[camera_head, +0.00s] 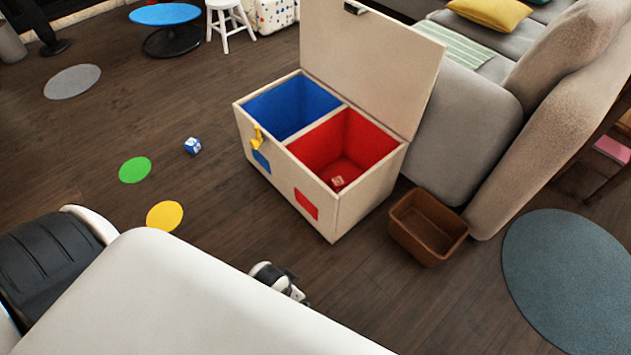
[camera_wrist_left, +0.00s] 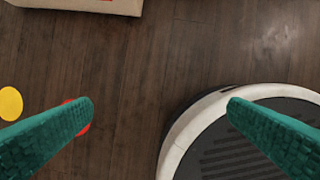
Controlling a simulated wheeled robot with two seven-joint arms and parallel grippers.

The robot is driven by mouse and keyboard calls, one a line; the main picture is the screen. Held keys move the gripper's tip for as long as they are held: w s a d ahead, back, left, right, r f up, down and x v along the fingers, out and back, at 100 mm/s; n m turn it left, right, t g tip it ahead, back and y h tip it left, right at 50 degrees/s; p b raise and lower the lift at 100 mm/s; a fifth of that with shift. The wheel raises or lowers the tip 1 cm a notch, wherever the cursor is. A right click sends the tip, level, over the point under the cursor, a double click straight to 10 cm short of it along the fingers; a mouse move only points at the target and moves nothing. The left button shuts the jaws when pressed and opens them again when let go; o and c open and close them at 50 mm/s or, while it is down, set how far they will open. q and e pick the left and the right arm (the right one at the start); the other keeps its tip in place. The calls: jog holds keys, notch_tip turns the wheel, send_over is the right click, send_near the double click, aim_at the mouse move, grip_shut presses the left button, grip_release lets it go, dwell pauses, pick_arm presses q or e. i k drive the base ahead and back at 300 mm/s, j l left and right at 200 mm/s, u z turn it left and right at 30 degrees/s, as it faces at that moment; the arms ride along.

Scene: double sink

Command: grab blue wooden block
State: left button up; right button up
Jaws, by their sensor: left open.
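The blue wooden block (camera_head: 192,146) is a small blue cube with white markings. It lies on the dark wood floor in the head view, left of the toy box and close to the green floor circle. My right gripper is not seen.
An open toy box (camera_head: 286,193) has blue and red compartments; a red block (camera_head: 337,181) lies in the red one. A brown basket (camera_head: 428,226) stands beside it. Flat green (camera_head: 135,169) and yellow (camera_head: 165,215) circles lie on the floor. Floor around the blue block is clear.

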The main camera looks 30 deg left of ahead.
aim_at(192, 145)
jog(key=j+u, duration=0.15)
jog(key=u, duration=1.7)
